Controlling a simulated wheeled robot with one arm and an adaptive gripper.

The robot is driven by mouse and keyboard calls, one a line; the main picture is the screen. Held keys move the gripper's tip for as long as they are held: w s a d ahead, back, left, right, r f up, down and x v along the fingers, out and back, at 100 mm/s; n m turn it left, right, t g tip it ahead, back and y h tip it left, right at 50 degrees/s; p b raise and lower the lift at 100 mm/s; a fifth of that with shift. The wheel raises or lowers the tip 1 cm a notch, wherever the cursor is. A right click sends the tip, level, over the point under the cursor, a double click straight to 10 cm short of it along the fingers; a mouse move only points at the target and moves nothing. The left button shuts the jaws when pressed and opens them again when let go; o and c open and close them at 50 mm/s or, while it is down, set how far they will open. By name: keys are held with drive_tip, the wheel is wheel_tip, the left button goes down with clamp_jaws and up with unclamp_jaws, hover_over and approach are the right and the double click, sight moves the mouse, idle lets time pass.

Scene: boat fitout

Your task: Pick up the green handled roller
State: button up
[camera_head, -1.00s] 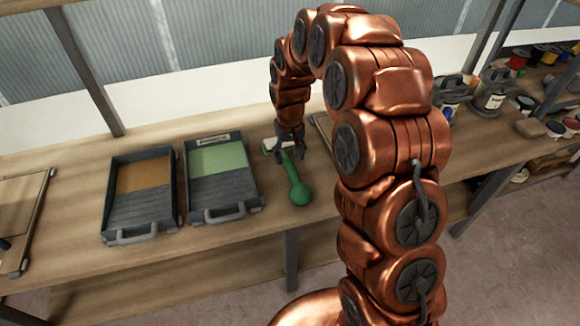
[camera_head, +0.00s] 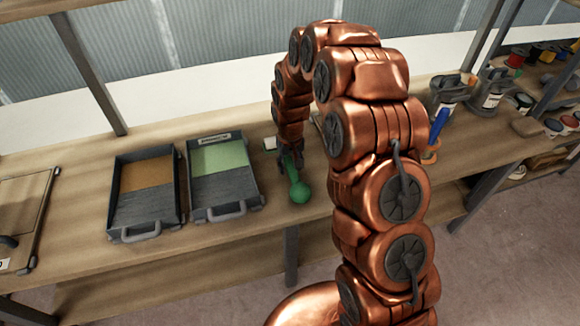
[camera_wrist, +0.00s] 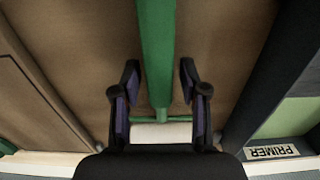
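The green handled roller (camera_head: 299,188) lies on the workbench, to the right of the green paint tray. In the wrist view its green handle (camera_wrist: 156,50) runs down the middle, with a white roller sleeve (camera_wrist: 160,132) at the lower end. My gripper (camera_head: 291,163) is down at the roller in the head view. In the wrist view my gripper (camera_wrist: 160,75) is open, with one finger on each side of the handle and a gap on both sides. Part of the roller is hidden by my gripper in the head view.
A tray with green paint (camera_head: 220,157) and a tray with brown paint (camera_head: 146,172) stand left of the roller. The green paint's tray carries a PRIMER label (camera_wrist: 272,152). Cans (camera_head: 490,88) stand at the right. Bench is clear in front of the roller.

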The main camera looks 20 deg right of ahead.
clamp_jaws()
drive_tip(key=shift+r, duration=0.15)
idle(0.4)
drive_tip(key=shift+w+r+b, duration=0.15)
drive_tip(key=shift+r+b, duration=0.8)
drive_tip(key=shift+r, duration=0.45)
drive_tip(key=shift+s+r, duration=0.25)
drive_tip(key=shift+s+b, duration=0.35)
drive_tip(key=shift+s, duration=0.45)
drive_tip(key=s+b, duration=0.1)
drive_tip(key=s, duration=0.3)
drive_tip(key=s+r+b, duration=0.1)
drive_tip(key=s, duration=0.4)
drive_tip(key=s+b, duration=0.2)
drive_tip(key=s, duration=0.2)
drive_tip(key=shift+s+r, duration=0.25)
drive_tip(key=shift+s, duration=0.15)
approach(290, 163)
drive_tip(key=f, duration=0.2)
drive_tip(key=s+f, duration=0.1)
drive_tip(key=f, duration=0.2)
drive_tip(key=shift+f, duration=0.25)
drive_tip(key=shift+w+f, duration=0.1)
drive_tip(key=shift+w, duration=0.1)
drive_tip(key=shift+a, duration=0.1)
